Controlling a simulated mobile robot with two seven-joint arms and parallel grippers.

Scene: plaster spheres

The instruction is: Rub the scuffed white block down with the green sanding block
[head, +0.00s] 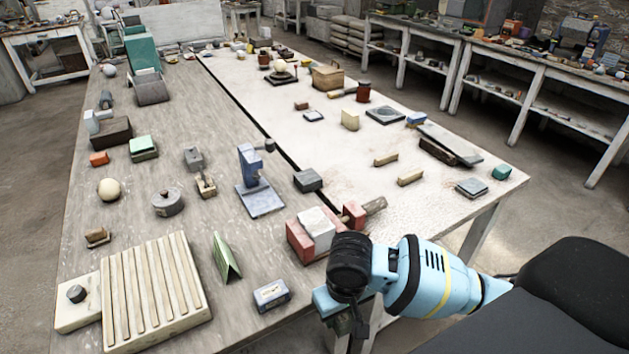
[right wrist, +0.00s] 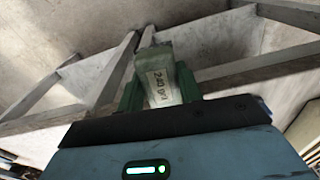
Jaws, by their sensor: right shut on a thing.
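The white block (head: 316,224) sits clamped in a red vise (head: 299,243) near the front edge of the table. My right gripper (head: 352,325) is just in front of the vise, beyond the table's front edge, and its fingers are mostly hidden by the wrist in the head view. In the right wrist view, its green fingers are shut on the sanding block (right wrist: 160,80), whose pale, greyish face reads "240 GRIT". The scuffs on the white block are too small to make out. My left gripper is not in view.
A small blue-and-white box (head: 271,294), a green tent-shaped piece (head: 226,258) and a slatted cream board (head: 155,290) lie left of the vise. A blue upright stand (head: 255,180) is behind it. The pale tabletop right of the vise (head: 440,215) is mostly clear.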

